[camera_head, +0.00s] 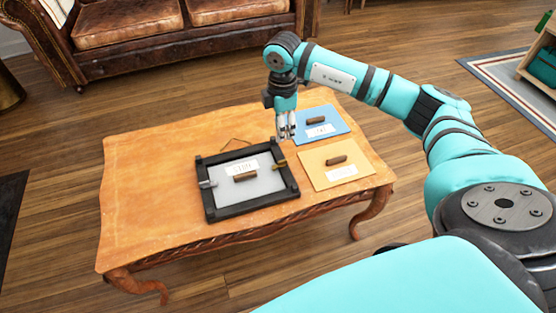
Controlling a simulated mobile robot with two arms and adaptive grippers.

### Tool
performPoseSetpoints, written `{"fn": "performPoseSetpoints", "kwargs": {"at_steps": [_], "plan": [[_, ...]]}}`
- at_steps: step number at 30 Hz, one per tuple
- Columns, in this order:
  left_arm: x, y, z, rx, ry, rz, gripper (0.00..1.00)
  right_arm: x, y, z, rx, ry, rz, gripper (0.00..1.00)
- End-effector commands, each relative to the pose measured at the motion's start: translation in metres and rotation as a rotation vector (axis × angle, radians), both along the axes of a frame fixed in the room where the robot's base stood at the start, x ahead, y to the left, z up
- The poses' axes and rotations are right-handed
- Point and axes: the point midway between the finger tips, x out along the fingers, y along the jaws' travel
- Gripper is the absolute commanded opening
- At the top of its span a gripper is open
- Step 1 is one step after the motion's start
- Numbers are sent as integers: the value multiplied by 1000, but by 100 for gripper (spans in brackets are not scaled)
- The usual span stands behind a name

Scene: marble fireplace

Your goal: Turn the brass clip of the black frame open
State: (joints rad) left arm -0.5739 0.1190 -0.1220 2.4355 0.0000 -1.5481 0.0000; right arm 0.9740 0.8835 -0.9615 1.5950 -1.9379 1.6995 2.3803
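The black frame (252,205) lies flat on the wooden table, with a grey-white panel inside it. The brass clip (280,164) is on the frame's right side and reaches inward over the panel's edge. A silver clip (207,184) is on the frame's left side. My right gripper (286,137) points down just beyond and above the brass clip, apparently not touching it. Its pale fingers are close together, and I cannot tell whether they are fully shut. I see nothing held in it. My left gripper is out of view.
A brown block (245,176) and a white label lie on the panel. A blue sheet (333,118) and an orange sheet (318,177), each with a brown block and label, lie to the right. The table's left part (145,180) is clear. A leather sofa stands behind.

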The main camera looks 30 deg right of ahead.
Motion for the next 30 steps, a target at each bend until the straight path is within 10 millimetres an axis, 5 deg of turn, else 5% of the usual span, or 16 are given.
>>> {"fn": "performPoseSetpoints", "kwargs": {"at_steps": [2,15,21,30], "plan": [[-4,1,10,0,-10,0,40,-1,0,-23,0,4,1,30],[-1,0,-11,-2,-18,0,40,0,1,-111,2,1,1,30],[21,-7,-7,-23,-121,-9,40,0,1,-128,4,0,1,30],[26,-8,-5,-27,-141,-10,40,0,1,-131,4,-1,2,30]]}}
